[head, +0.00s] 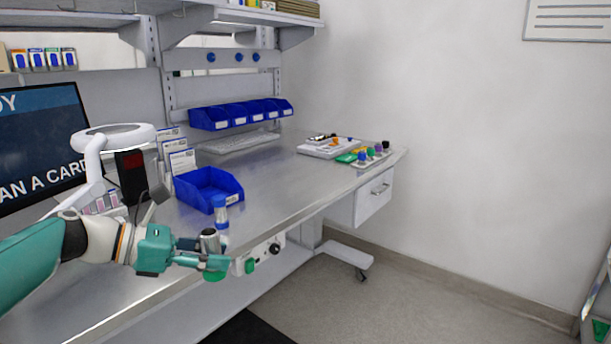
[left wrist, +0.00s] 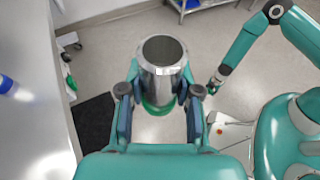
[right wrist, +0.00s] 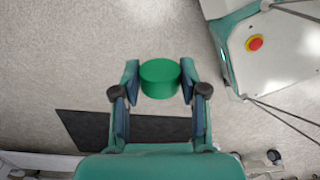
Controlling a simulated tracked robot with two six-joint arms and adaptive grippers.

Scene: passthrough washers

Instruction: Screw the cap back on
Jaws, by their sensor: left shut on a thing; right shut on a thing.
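My left gripper (head: 214,258) is shut on a metal cylinder (head: 210,238) in front of the bench edge. In the left wrist view the cylinder (left wrist: 162,62) stands between the fingers (left wrist: 160,92), its round top dark grey, with a green part (left wrist: 158,107) low on it. Green (head: 213,275) also shows below the fingers in the head view. My right gripper (right wrist: 160,88) is shut on a green round cap (right wrist: 160,78) in the right wrist view, over the floor. The right arm is outside the head view; it shows at right in the left wrist view, apart from the cylinder.
A blue bin (head: 207,186), a lamp (head: 100,140) and a monitor (head: 40,140) are close by. A dark mat (right wrist: 120,130) lies on the floor. Floor space right of the bench is free.

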